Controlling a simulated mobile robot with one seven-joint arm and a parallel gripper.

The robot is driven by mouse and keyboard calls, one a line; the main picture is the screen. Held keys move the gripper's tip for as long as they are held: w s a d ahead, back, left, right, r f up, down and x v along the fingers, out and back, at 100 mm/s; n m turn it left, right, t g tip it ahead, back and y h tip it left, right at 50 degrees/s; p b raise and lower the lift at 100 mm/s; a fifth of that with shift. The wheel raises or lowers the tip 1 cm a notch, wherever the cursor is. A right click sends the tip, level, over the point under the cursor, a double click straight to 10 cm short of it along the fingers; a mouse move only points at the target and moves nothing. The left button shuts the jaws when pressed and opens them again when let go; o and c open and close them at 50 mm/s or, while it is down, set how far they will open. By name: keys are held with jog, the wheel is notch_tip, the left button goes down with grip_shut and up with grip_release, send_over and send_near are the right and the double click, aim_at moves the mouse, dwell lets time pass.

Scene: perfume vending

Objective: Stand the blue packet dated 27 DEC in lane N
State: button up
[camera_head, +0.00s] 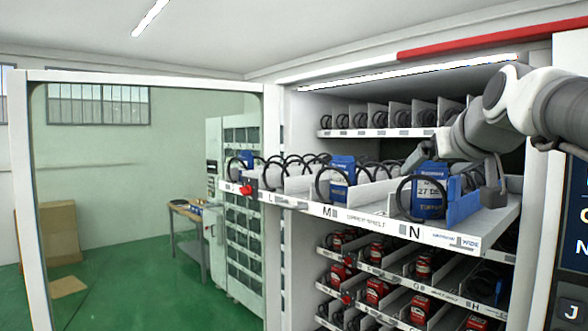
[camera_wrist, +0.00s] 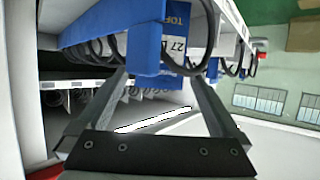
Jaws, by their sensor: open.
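The blue packet dated 27 DEC (camera_head: 429,194) stands upright in lane N of the pulled-out shelf, behind the black coil at the lane's front. Lane N's label (camera_head: 415,231) is on the shelf front below it. In the wrist view the packet (camera_wrist: 178,42) shows the digits 27, partly covered by a nearer blue part (camera_wrist: 146,40). My gripper (camera_head: 455,176) is open over the right side of lane N. In the wrist view its fingers (camera_wrist: 160,78) are spread, with nothing clearly held between them; contact with the packet cannot be told.
Another blue packet (camera_head: 342,172) stands in lane M, and one more (camera_head: 249,160) farther left. A blue side piece (camera_head: 463,206) lines lane N's right. Lower shelves hold red goods (camera_head: 376,290). The open glass door (camera_head: 140,190) stands left; the upper shelf (camera_head: 380,132) is close behind.

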jog(key=b+v, duration=0.1)
jog(key=v, duration=1)
jog(key=s+a+f+g, duration=0.2)
jog(key=s+a+f, duration=0.2)
jog(key=f, duration=0.8)
jog(key=s+a+f+n+g+y, duration=0.1)
jog(key=s+a+f+g, duration=0.2)
jog(key=f, duration=1)
jog(key=s+a+f+g, duration=0.2)
jog(key=s+a+f, duration=0.3)
jog(key=f, duration=0.8)
jog(key=shift+s+a+g+y, duration=0.3)
jog(key=shift+s+a+g, duration=0.1)
jog(key=shift+a, duration=0.1)
jog(key=shift+f+b, duration=1.05)
jog(key=shift+b, duration=0.25)
